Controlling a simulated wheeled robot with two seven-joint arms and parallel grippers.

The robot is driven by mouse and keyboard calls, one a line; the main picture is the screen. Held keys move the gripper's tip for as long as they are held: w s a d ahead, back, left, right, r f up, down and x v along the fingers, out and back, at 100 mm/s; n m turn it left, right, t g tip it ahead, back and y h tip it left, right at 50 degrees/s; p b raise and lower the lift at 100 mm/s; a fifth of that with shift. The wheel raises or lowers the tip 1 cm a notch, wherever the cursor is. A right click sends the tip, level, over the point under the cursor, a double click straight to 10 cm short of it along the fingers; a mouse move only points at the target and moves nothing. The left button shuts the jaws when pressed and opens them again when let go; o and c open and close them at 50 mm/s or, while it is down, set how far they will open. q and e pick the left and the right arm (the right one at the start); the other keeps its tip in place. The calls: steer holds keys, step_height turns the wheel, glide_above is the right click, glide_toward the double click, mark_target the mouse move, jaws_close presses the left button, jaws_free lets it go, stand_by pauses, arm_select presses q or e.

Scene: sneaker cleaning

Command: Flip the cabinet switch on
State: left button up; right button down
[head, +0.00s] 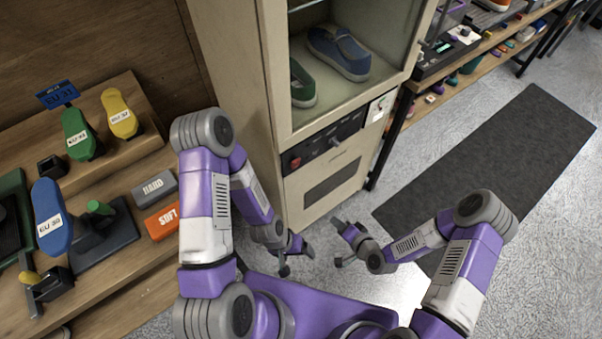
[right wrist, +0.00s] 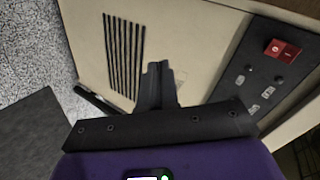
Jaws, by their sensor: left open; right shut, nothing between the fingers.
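The cabinet (head: 240,90) stands in the middle of the head view, with a black control panel (head: 322,143) below its glazed compartment. A red rocker switch (right wrist: 282,50) sits on that panel at the upper right of the right wrist view. It shows as a small red spot (head: 296,162) at the panel's left end in the head view. Its on or off position is not clear. My right gripper (right wrist: 157,70) is shut and empty, in front of the lower cabinet and apart from the switch. My left gripper (head: 295,259) is open and empty near the cabinet's foot.
Blue and green shoes (head: 338,52) stand inside the cabinet. A wooden bench (head: 120,285) with shoe forms and labelled brushes is on the left. A shelf rack (head: 470,70) stands right of the cabinet. A dark mat (head: 500,150) lies on the open floor at right.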

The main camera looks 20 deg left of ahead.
mark_target(295, 163)
steer(key=a+r+m+t+y+b, duration=0.1)
steer(key=a+r+m+t+y, duration=0.2)
steer(key=r+t+y, duration=0.3)
step_height(295, 163, up, 2)
steer(key=shift+s+a+r+m+y, duration=0.15)
steer(key=shift+a+m+y, duration=0.15)
steer(key=shift+a+y, duration=0.7)
steer(key=shift+d, duration=0.2)
steer(key=b+x, duration=0.1)
steer(key=x, duration=1.3)
steer(key=shift+r, duration=0.2)
